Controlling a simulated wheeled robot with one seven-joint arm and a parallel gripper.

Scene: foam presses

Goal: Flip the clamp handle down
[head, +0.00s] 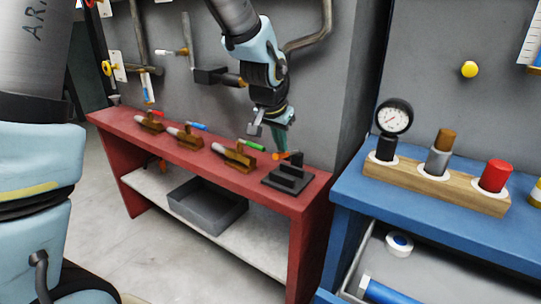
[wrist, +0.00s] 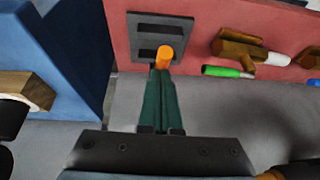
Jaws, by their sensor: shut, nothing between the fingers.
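A black clamp (head: 287,181) with a flat base sits on the right end of the red bench. Its orange handle (head: 281,156) sticks out to the left above the base. In the wrist view the handle (wrist: 165,55) shows end-on at the tips of my fingers, with the slotted dark clamp (wrist: 174,22) beyond it. My gripper (head: 285,146) is over the clamp, pointing down, with its green fingers shut and empty. The fingers also show in the wrist view (wrist: 159,72), right by the handle. Whether they touch it cannot be told.
A grey bin (head: 207,205) is on the shelf below. A blue bench (head: 350,196) with a gauge (head: 394,116) and wooden block stands close on the right. A grey wall is behind.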

